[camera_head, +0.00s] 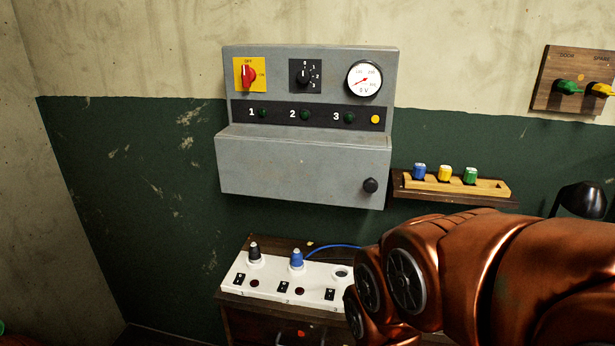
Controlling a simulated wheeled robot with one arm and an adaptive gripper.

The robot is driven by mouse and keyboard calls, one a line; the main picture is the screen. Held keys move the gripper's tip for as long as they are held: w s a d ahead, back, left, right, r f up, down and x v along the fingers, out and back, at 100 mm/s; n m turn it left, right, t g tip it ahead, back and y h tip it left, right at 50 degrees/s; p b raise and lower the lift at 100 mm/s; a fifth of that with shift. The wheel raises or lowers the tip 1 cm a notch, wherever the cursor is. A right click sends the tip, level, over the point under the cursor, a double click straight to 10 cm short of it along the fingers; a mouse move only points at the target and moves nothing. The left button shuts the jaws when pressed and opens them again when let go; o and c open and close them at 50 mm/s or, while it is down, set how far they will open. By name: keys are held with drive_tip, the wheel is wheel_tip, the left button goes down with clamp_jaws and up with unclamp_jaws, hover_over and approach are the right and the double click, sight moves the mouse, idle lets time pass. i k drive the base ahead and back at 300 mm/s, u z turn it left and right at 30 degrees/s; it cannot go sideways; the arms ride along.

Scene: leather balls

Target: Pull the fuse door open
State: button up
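The fuse door (285,168) is the grey lower panel of a grey metal box on the wall. It looks shut, its face flush across the box. A round black knob (370,185) sits near its lower right corner. My copper-coloured arm comes in from the lower right, below and in front of the box, and stays apart from the knob in the picture. My gripper is not in view, so its state does not show.
Above the door are a red switch (248,74), a black dial (305,75) and a gauge (364,79). A small shelf (440,199) with coloured fuses is right of the door. Below stands a white socket panel (268,277) with plugs. A wooden board (549,95) hangs upper right.

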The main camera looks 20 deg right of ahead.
sight(355, 176)
drive_tip(key=u, duration=0.05)
drive_tip(key=i, duration=0.5)
drive_tip(key=z, duration=1.55)
drive_tip(key=k, duration=0.75)
drive_tip(key=u, duration=1.75)
